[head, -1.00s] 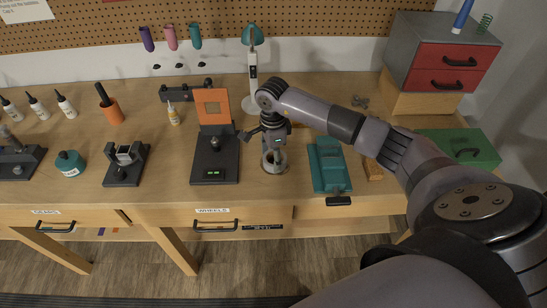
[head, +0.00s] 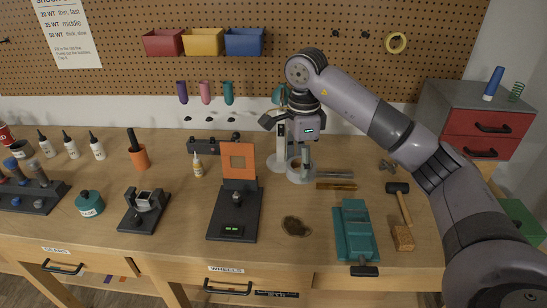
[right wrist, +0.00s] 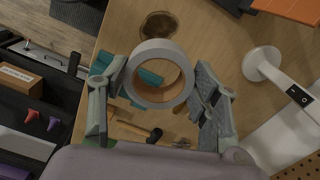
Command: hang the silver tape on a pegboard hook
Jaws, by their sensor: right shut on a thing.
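The silver tape (head: 293,176) is a pale grey roll with a tan inner core. My right gripper (head: 304,166) is shut on it. In the right wrist view the tape (right wrist: 137,77) sits between the two fingers (right wrist: 160,95), with its hole facing the camera. The tape appears to be held above the bench, in front of the lamp base. The brown pegboard (head: 300,75) is on the wall behind. It has small dark hooks (head: 336,33) at upper right, and a yellow tape roll (head: 387,43) hangs beside them. My left gripper is not in view.
A white lamp (head: 281,135) with a teal head stands close behind the tape. Bins (head: 244,43) hang on the board. A grey-red drawer cabinet (head: 484,124) is at right.

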